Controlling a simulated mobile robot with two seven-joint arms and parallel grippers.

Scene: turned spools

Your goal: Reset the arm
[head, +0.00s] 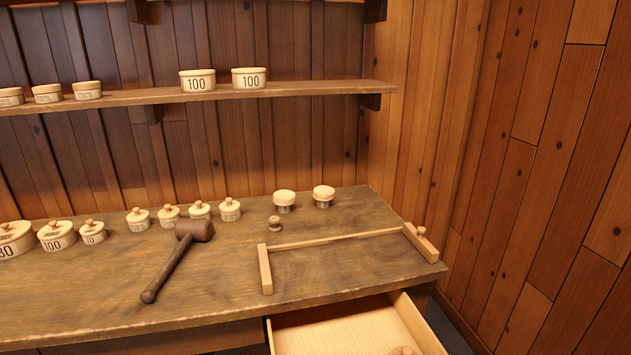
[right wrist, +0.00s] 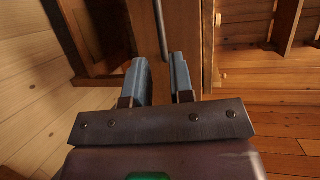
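My right gripper (right wrist: 159,62) shows in the right wrist view with its two grey-blue fingers apart and nothing between them. Behind the fingers are a brown wooden panel and a thin dark bar; I cannot tell how far away they are. Neither of my arms shows in the head view. My left gripper is in no view.
A wooden workbench (head: 240,262) holds lidded round boxes (head: 57,236), a dark mallet (head: 175,265), a small spool (head: 275,223) and a wooden frame (head: 265,270). A drawer (head: 345,335) stands open at the front. A shelf (head: 300,88) with more boxes hangs above.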

